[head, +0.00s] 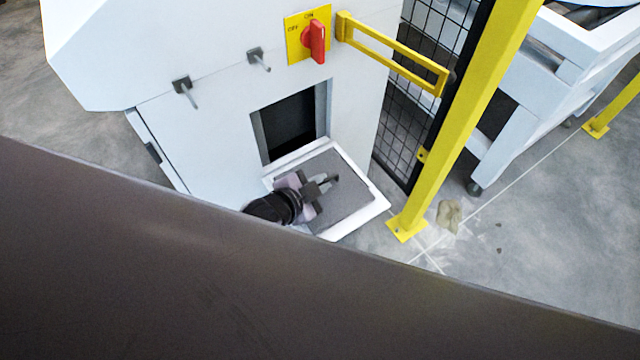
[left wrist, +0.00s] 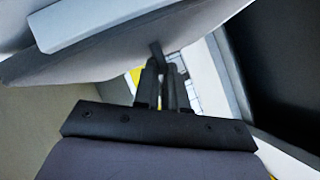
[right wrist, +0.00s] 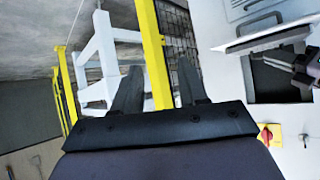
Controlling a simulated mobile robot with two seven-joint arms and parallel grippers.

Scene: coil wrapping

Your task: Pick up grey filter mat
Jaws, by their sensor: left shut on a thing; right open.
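The grey filter mat (head: 345,195) lies flat in the white-rimmed open flap (head: 375,207) below the dark opening of the white cabinet. My left gripper (head: 328,182) is over the mat in the head view. In the left wrist view its fingers (left wrist: 163,65) are close together at the mat's grey surface (left wrist: 190,28), shut on it; the exact contact is hard to see. My right gripper (right wrist: 158,75) is open and empty, seen only in the right wrist view, apart from the flap.
The cabinet (head: 220,110) carries two pegs and a red switch (head: 316,42) on a yellow plate. A yellow post (head: 455,125) and black mesh fence (head: 405,95) stand right of the flap. A crumpled tan thing (head: 449,215) lies on the otherwise open floor.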

